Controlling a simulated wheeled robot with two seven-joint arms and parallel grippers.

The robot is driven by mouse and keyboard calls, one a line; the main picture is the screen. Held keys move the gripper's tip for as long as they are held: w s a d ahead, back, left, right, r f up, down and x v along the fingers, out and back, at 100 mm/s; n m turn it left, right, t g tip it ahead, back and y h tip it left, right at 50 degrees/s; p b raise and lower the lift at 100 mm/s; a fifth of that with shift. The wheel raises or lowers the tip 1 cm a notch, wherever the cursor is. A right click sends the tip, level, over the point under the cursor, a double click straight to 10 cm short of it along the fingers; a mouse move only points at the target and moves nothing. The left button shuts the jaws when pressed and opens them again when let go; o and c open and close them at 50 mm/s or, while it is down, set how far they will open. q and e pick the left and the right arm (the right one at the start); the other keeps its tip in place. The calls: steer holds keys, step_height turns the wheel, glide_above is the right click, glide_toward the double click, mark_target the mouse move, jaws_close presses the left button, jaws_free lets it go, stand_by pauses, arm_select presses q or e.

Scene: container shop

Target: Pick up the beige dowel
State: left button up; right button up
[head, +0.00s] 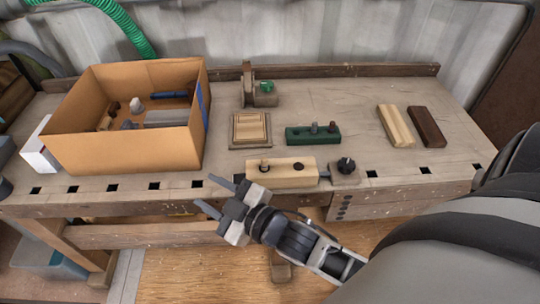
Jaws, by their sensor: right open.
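A pale wood block (280,176) lies near the front edge of the bench. A small tan peg (264,163) stands upright in its left part and looks like the beige dowel, though it is too small to be sure. A darker round feature (298,168) shows in the block's right part; I cannot tell if it is a hole or a peg. My right gripper (205,191) is open and empty, in front of the bench edge, left of and nearer than the pale block. Its fingers point left, apart from the dowel. My left gripper is not in view.
A cardboard box (125,152) with loose parts stands at the left. A green block (300,138) with upright pegs sits behind the pale block. A black knob (346,165) stands right of it. Pale (396,126) and dark (427,127) wood pieces lie right. Square holes line the bench front.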

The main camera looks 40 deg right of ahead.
steer(key=s+a+r+n+g+y, duration=0.1)
steer(key=a+r+n+g+y, duration=0.6)
steer(key=n, duration=0.8)
steer(key=s+a+r+n+g+y, duration=0.1)
steer(key=a+r+n+g+y, duration=0.25)
steer(key=r+n+y, duration=0.7)
steer(key=n+g+h, duration=0.5)
steer(key=n+h, duration=1.7)
steer(key=h, duration=0.2)
glide_above(264, 159)
steer(key=shift+y, duration=0.25)
step_height(264, 159, down, 13)
steer(key=shift+a+r, duration=0.1)
steer(key=shift+a, duration=0.05)
steer(key=shift+d+f+p, duration=0.2)
steer(key=shift+f+p, duration=0.4)
steer(key=shift+f, duration=2.2)
jaws_close()
